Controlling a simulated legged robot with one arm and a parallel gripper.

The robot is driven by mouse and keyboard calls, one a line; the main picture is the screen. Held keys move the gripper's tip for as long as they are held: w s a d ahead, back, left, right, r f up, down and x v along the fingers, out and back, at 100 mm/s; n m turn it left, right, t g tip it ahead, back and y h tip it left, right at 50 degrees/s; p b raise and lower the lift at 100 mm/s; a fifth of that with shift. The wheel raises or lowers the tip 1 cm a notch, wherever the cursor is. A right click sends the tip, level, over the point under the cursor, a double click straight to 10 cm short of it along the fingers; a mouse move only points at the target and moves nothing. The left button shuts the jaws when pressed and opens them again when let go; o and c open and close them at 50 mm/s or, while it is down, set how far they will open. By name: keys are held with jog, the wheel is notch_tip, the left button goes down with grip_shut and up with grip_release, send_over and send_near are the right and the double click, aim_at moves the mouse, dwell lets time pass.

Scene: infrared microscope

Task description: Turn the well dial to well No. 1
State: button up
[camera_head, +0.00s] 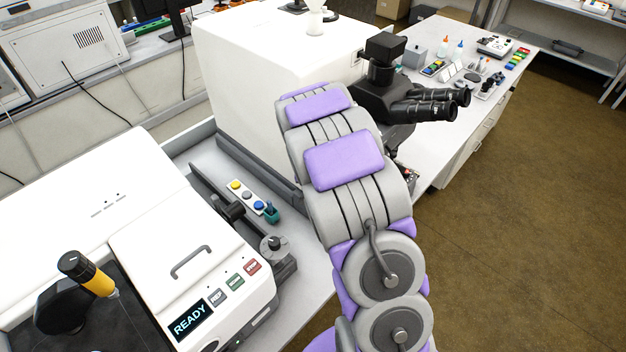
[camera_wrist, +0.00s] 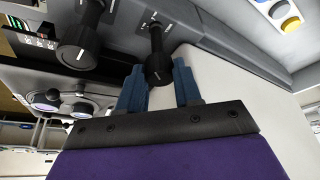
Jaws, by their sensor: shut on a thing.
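In the wrist view, my gripper (camera_wrist: 157,66) has its two blue fingers on either side of a black knob (camera_wrist: 159,70) and is shut on it. The knob sits at the end of a short stem with white marks around its base; I take it as the well dial, but its number is too small to read. A second, similar black knob (camera_wrist: 78,52) stands to its left, clear of the fingers. In the head view, my arm reaches to the microscope (camera_head: 385,95) and hides the gripper and the held knob.
In the wrist view, a panel with blue and yellow round buttons (camera_wrist: 284,14) is at the upper right. In the head view, a white machine with a READY display (camera_head: 190,320) stands at the lower left. Small bottles and trays cover the bench (camera_head: 425,165) behind the microscope.

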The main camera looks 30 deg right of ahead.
jog(key=shift+d+r+n+t+y+p, duration=0.1)
jog(key=shift+n+t+y+p, duration=0.35)
jog(key=shift+n, duration=1.15)
jog(key=shift+w, duration=0.1)
jog(key=o, duration=0.8)
jog(key=shift+c, duration=0.2)
jog(key=p+v, duration=0.2)
jog(key=v, duration=1.5)
jog(key=shift+d+r, duration=0.15)
jog(key=shift+d, duration=0.05)
jog(key=shift+w+g, duration=0.15)
jog(key=shift+g, duration=0.1)
